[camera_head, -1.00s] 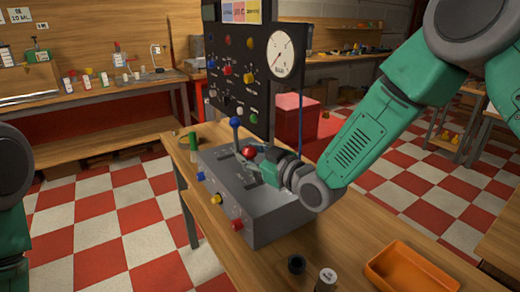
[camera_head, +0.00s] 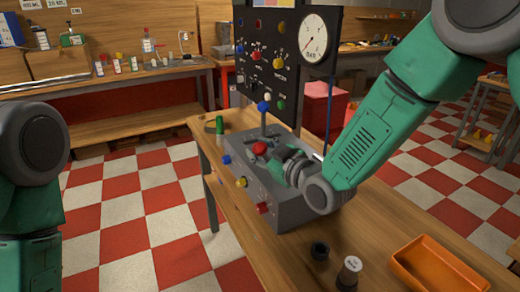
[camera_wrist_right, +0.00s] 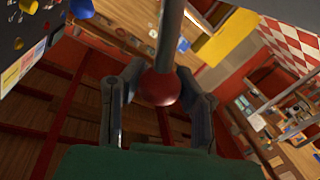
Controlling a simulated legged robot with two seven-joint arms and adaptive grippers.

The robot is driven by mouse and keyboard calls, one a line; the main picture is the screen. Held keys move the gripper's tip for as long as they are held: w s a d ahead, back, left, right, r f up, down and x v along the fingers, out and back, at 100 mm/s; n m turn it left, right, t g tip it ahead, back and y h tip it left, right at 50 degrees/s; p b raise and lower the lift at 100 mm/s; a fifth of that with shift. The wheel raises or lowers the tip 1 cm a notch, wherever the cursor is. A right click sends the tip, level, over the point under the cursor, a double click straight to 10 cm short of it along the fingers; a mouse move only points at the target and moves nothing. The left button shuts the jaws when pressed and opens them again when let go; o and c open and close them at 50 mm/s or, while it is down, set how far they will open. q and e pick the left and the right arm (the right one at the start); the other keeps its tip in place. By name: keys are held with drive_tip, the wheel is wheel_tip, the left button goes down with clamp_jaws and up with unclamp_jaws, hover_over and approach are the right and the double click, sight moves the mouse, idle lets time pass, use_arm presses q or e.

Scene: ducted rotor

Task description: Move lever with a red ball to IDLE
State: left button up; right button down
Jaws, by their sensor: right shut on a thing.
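The lever with a red ball (camera_head: 260,148) stands on the grey control box (camera_head: 290,215) on the wooden table. In the right wrist view the red ball (camera_wrist_right: 159,87) sits between the two fingers, with its grey rod (camera_wrist_right: 170,35) running up out of the picture. My right gripper (camera_head: 276,160) is shut on the ball, reaching in from the right. Its fingers also show in the right wrist view (camera_wrist_right: 158,100). The lever's foot and slot are largely hidden by the gripper, and no IDLE marking is legible. My left arm shows at the left edge, its gripper out of view.
A lever with a blue ball (camera_head: 264,106) stands just behind. Blue, yellow and red knobs line the box's front. A dark panel with a gauge (camera_head: 313,39) rises behind. A black cup (camera_head: 320,250), a small jar (camera_head: 349,272) and an orange tray (camera_head: 440,265) are at the front right.

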drive_tip(key=c, duration=1.1)
unclamp_jaws()
drive_tip(key=shift+s+a+f, duration=0.15)
drive_tip(key=shift+s+f, duration=0.1)
drive_tip(key=shift+c, duration=0.2)
drive_tip(key=shift+o, duration=0.2)
drive_tip(key=shift+r, duration=0.15)
drive_tip(key=v, duration=1.1)
drive_tip(key=shift+s+d, duration=0.2)
drive_tip(key=shift+s, duration=0.1)
